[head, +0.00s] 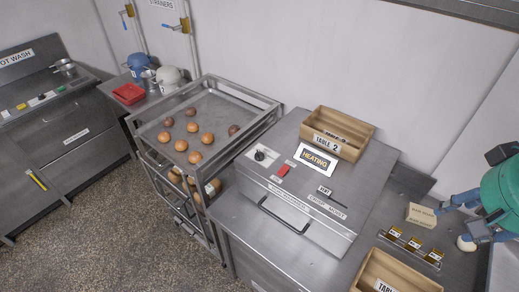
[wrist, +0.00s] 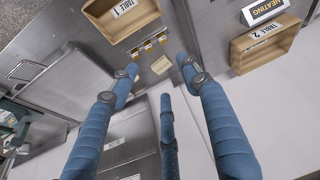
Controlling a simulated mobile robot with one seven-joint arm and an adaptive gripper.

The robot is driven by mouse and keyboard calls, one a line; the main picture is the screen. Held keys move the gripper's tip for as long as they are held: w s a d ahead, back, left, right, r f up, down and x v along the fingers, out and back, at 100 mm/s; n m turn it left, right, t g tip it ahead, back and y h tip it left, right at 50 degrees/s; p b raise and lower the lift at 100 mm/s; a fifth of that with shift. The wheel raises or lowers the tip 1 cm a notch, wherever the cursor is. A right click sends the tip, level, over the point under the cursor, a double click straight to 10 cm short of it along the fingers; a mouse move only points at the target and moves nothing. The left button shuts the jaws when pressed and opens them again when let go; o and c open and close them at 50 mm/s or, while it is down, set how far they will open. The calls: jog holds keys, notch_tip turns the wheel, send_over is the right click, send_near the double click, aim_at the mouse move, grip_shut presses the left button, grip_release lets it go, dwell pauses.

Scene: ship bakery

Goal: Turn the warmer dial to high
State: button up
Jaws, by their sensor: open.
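The warmer is a steel cabinet (head: 350,205) in the middle of the head view, with a front handle. Its dial (head: 260,155) is a small black knob on a pale plate at the top left; its setting is too small to read. The sign also shows in the wrist view (wrist: 264,10); the dial does not. My gripper (head: 457,220), with blue fingers and a teal body, is at the far right, well away from the dial. In the wrist view its fingers (wrist: 158,76) are spread, with nothing held.
A TABLE 2 wooden box (head: 338,134) stands behind the sign on the warmer. A TABLE 1 box (head: 395,275), a small card block (head: 421,215) and a pale round item (head: 466,243) are near my gripper. A rack with buns (head: 210,105) stands left of the warmer.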

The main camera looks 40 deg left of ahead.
jog(key=w+a+r+n+g+p, duration=0.1)
jog(key=w+a+n, duration=0.1)
jog(key=w+a, duration=0.35)
jog(key=w+a+r+n+p, duration=0.1)
jog(key=w+a, duration=0.2)
jog(key=a, duration=0.5)
jog(key=n+g+h+p, duration=0.1)
jog(key=n+g+p, duration=0.2)
jog(key=n+p, duration=0.25)
send_over(260, 152)
notch_tip(260, 152, down, 12)
jog(key=shift+n+b, duration=0.3)
jog(key=shift+n, duration=0.05)
jog(key=shift+s+f, duration=0.1)
jog(key=shift+f, duration=0.1)
notch_tip(260, 152, down, 14)
jog(key=shift+r, duration=0.2)
